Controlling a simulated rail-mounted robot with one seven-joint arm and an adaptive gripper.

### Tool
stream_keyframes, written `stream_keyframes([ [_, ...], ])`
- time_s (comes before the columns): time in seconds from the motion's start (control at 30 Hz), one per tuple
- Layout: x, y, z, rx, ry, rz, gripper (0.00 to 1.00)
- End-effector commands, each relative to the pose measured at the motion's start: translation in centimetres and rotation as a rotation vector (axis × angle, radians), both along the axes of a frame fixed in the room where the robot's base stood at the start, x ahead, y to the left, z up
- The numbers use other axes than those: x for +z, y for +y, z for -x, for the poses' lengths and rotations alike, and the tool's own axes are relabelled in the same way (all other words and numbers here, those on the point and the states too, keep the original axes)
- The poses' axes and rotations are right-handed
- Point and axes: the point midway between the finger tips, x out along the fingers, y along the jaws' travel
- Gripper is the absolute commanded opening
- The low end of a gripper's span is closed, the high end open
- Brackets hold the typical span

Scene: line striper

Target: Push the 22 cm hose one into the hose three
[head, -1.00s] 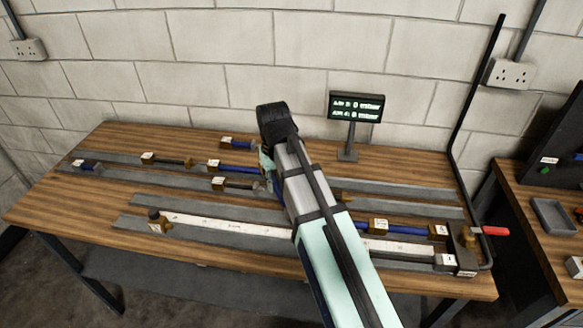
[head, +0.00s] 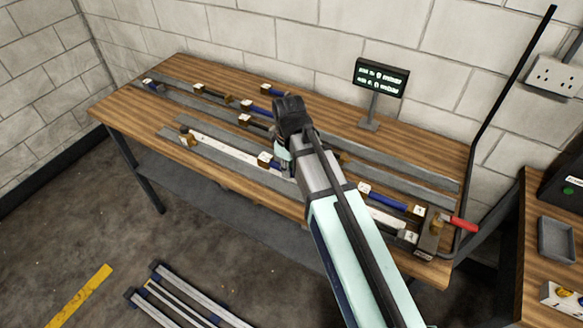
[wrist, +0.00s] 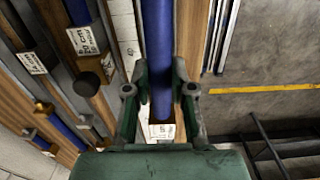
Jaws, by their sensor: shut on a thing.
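My gripper (wrist: 160,100) is shut on a blue hose (wrist: 157,45) with a labelled brass end block (wrist: 161,129); its label is too small to read. In the head view the block (head: 266,159) shows left of my gripper (head: 285,158), over or on the front rail; contact with the rail cannot be told. My arm hides the hose's right end. Another blue hose (head: 388,201), with labelled blocks at its ends, lies further right on that front lane. I cannot read which one is hose three.
More blue and black hoses (head: 215,95) lie on the rear rails. A white ruler strip (head: 225,147) runs along the front lane. A brass fitting with a red-handled clamp (head: 462,224) stands at the right end. A display (head: 381,77) stands behind.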

Motion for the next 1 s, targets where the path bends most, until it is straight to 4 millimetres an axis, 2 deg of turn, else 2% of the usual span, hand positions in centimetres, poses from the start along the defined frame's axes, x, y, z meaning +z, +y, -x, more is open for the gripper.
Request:
stream_keyframes([
  [0.27,-0.9,0.0,-0.1,0.032,0.000,0.000,0.00],
  [0.8,-5.5,0.0,-0.1,0.030,0.000,0.000,0.00],
  [1.0,-5.9,0.0,-0.1,0.030,0.000,0.000,0.00],
])
